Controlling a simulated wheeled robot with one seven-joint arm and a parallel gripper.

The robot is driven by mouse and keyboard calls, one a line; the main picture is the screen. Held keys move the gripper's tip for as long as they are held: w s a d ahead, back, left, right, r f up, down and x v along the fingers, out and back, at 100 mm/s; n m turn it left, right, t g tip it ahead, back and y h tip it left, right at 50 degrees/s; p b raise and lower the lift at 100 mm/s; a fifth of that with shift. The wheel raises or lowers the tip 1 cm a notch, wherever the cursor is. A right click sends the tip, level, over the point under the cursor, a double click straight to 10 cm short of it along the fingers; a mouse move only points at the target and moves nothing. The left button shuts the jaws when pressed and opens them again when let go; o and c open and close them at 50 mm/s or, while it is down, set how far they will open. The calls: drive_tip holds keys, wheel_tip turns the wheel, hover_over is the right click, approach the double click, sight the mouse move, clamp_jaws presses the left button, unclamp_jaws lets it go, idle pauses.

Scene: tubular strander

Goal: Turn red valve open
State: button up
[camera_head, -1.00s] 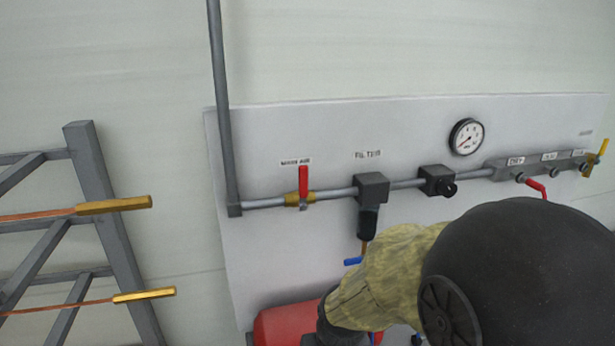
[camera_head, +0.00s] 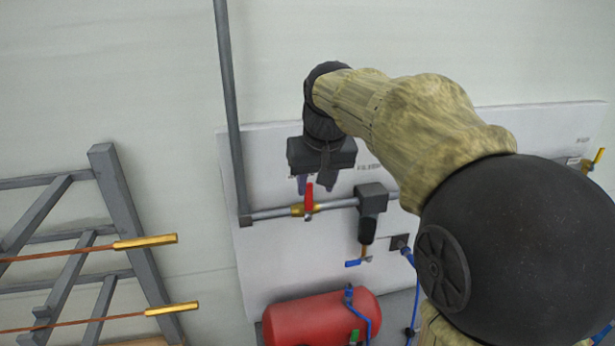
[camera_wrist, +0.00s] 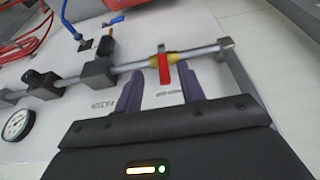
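The red valve handle (camera_head: 309,197) stands upright, across the grey pipe, on a brass valve body (camera_head: 298,210) at the left of the wall panel. It also shows in the wrist view (camera_wrist: 164,70), with its brass body on the pipe behind it. My gripper (camera_head: 314,186) is at the handle from above, pointing down at the panel. In the wrist view my gripper (camera_wrist: 160,74) is open, with one finger on each side of the red handle and visible gaps to both. I cannot tell how deep the fingers reach around it.
A filter block (camera_head: 371,198) sits on the pipe right of the valve, with a blue-handled drain (camera_head: 356,263) below. A vertical pipe (camera_head: 230,110) rises at the left. A red tank (camera_head: 322,318) is below. A pressure gauge (camera_wrist: 17,124) shows in the wrist view.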

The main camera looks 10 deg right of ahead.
sight(308, 193)
wheel_tip(308, 193, up, 9)
drive_tip(key=p, duration=0.1)
drive_tip(key=shift+w+f, duration=0.15)
drive_tip(key=shift+f, duration=0.1)
drive_tip(key=p+x, duration=0.3)
drive_tip(key=x, duration=1.4)
drive_tip(key=shift+w+p, duration=0.25)
drive_tip(key=shift+p, duration=0.1)
clamp_jaws()
